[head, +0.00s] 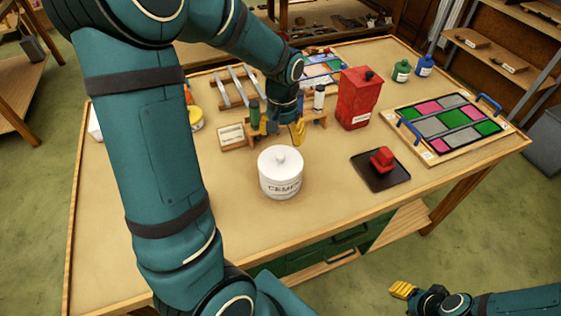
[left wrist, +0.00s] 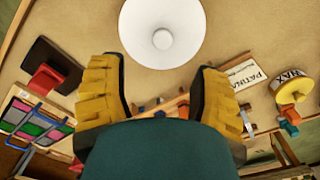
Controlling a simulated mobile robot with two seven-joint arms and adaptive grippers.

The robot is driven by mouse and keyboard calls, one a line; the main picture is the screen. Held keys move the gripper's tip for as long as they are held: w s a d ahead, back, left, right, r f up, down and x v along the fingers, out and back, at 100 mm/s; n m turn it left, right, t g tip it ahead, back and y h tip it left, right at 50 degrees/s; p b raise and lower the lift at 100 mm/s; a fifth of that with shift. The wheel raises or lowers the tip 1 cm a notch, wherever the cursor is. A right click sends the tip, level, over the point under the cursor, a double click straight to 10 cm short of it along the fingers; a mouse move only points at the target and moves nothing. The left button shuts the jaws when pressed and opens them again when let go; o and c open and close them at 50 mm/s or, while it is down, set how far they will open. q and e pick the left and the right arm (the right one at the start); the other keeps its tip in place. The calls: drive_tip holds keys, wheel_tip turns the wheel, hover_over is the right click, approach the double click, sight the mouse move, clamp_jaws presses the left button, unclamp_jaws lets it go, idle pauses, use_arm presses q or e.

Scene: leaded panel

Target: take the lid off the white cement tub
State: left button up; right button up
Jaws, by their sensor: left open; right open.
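The white cement tub (head: 281,187) stands upright near the middle of the table, with its lettering facing front. Its white lid (head: 281,160) is on, with a round knob on top. My left gripper (head: 279,133) is open and empty, just behind the tub and apart from it. In the left wrist view the lid (left wrist: 185,45) shows as a white disc beyond the two yellow fingertips (left wrist: 160,88), not between them. My right gripper (head: 402,289) is open and empty, low at the right, off the table's front edge.
A red can (head: 358,100) and a wooden rack (head: 316,119) with bottles stand behind the tub. A red block (head: 383,160) sits on a black pad (head: 371,177) to the right. A leaded panel (head: 455,118) lies far right. The table front is clear.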

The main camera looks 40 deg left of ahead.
sight(280, 154)
use_arm(q)
wheel_tip(280, 154, down, 3)
drive_tip(key=shift+f, duration=0.15)
drive_tip(key=shift+s+f+b, duration=0.15)
drive_tip(key=shift+f+b, duration=0.15)
drive_tip(key=shift+f, duration=1.05)
drive_tip(key=shift+s+f+b, duration=0.1)
drive_tip(key=shift+f+b, duration=0.15)
drive_tip(key=shift+f, duration=1.1)
clamp_jaws()
